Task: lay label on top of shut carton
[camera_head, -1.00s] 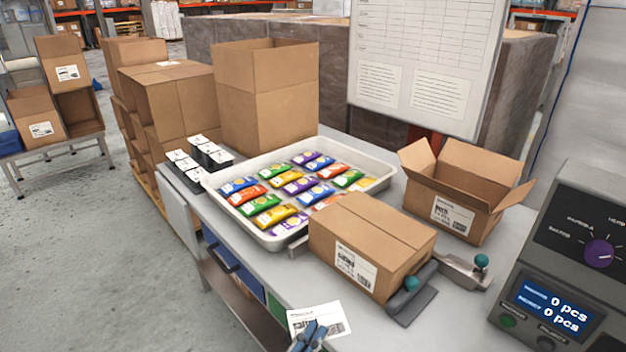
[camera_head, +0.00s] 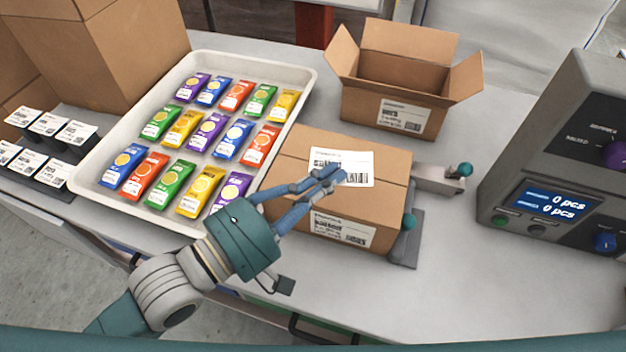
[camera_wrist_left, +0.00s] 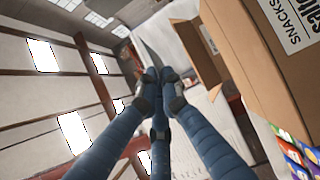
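The shut carton (camera_head: 385,205) sits on the table, with a printed label on its front side. A white label (camera_head: 352,160) with black print is flat at the carton's top, across the middle seam. I cannot tell whether it touches the cardboard or hovers just above. My left gripper (camera_head: 338,178) reaches in from the lower left, its blue fingertips together on the label's near edge. In the left wrist view the fingers (camera_wrist_left: 160,85) are closed together, with a thin greyish sheet just beyond them. My right gripper is not in view.
A white tray (camera_head: 308,80) of colourful packets lies left of the carton. An open carton (camera_head: 360,108) stands behind. A metal stop with a teal knob (camera_head: 465,169) is beside the carton. Table front right is clear.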

